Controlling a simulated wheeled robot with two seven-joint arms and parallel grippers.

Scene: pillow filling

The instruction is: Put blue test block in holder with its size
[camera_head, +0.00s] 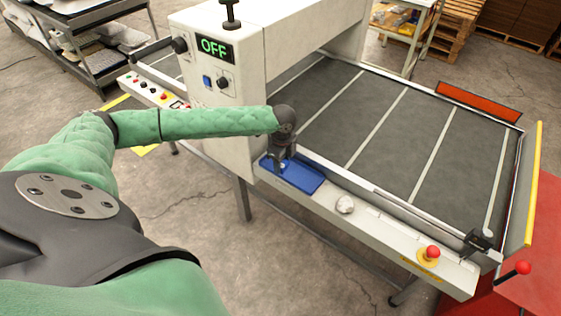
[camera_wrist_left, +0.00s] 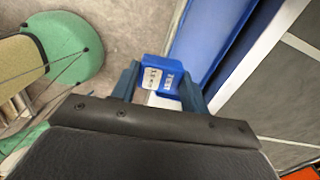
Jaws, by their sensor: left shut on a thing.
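My left gripper (camera_head: 280,166) is over the left part of the blue tray-like holder (camera_head: 305,178) on the machine's front ledge. In the left wrist view, the left gripper (camera_wrist_left: 160,90) is shut on the blue test block (camera_wrist_left: 153,68), with one finger on each side. White markings show on the block, but I cannot read its size. The holder's blue surface also shows in the left wrist view (camera_wrist_left: 205,35), beyond and to the right of the block. In the head view the gripper hides most of the block. My right gripper is not in view.
The dark conveyor bed (camera_head: 390,125) lies behind.

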